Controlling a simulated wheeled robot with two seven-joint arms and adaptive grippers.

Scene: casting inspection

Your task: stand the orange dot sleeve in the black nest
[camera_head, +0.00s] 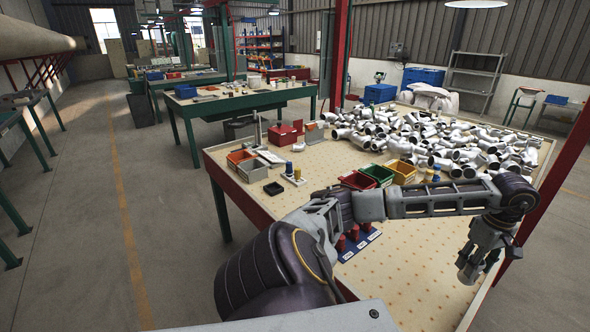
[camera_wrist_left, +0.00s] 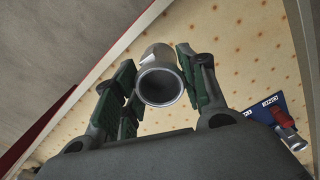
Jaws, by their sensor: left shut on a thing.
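My left gripper (camera_head: 474,262) hangs above the right front part of the table. In the left wrist view its green-padded fingers (camera_wrist_left: 158,88) are shut on a silver metal sleeve (camera_wrist_left: 157,56), one on each side. The sleeve's open round end faces the wrist camera. No orange dot shows on the side I see, so I cannot tell its mark. A small black square holder (camera_head: 273,188), which looks like the black nest, lies near the table's left edge, far from the gripper. My right gripper is not in view.
A blue labelled plate with red posts (camera_head: 347,253) stands partly behind my left arm. Red (camera_head: 357,181) and green (camera_head: 378,174) bins sit mid-table. Many silver pipe castings (camera_head: 440,145) are heaped at the back right. The table's front right is clear.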

